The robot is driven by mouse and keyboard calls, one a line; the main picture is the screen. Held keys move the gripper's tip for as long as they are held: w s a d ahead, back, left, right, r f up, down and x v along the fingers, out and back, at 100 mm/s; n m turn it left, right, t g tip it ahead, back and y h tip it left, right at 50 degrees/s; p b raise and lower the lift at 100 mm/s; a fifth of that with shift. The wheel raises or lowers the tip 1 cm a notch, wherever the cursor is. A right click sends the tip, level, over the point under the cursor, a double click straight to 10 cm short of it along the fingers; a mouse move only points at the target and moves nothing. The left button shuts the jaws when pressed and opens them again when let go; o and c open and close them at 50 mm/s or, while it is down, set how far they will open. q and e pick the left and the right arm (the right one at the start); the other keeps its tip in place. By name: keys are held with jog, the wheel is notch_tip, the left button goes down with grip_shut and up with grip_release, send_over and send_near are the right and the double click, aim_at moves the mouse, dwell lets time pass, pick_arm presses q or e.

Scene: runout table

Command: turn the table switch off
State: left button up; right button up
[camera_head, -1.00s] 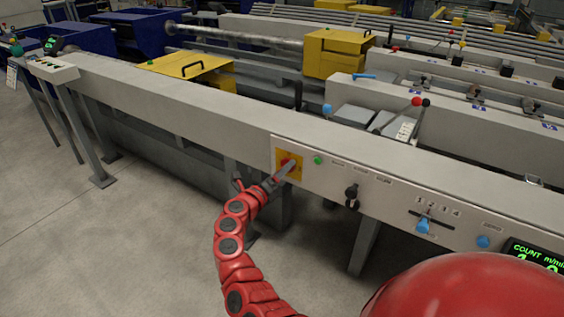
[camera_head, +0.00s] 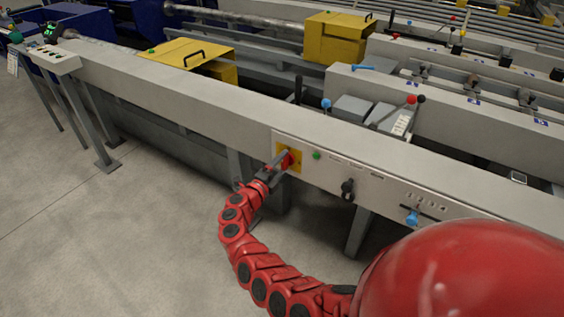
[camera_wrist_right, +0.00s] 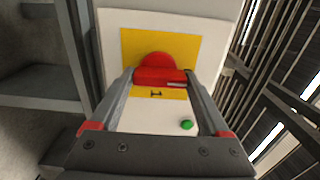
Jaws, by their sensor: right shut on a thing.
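The table switch is a red rotary knob (camera_head: 287,158) on a yellow plate (camera_head: 295,166), set in the light panel on the front of the long grey table. In the right wrist view the knob (camera_wrist_right: 157,62) has a red bar across it, lying crosswise in the picture. My right gripper (camera_head: 279,163) is at the knob. In the wrist view the fingertips of this gripper (camera_wrist_right: 160,77) are on either side of the bar, shut on it. A small dark mark on the yellow plate (camera_wrist_right: 180,42) is too small to read. My left gripper is not in view.
A green button (camera_head: 317,156) is just right of the switch and also shows in the wrist view (camera_wrist_right: 187,125). A black knob (camera_head: 347,188) and a blue-handled slider (camera_head: 412,218) are farther right on the panel. The floor (camera_head: 100,230) in front is clear.

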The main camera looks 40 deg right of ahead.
dwell(0.5)
jog(key=o, duration=1.2)
jog(key=v, duration=1.7)
jog(key=shift+a, duration=0.2)
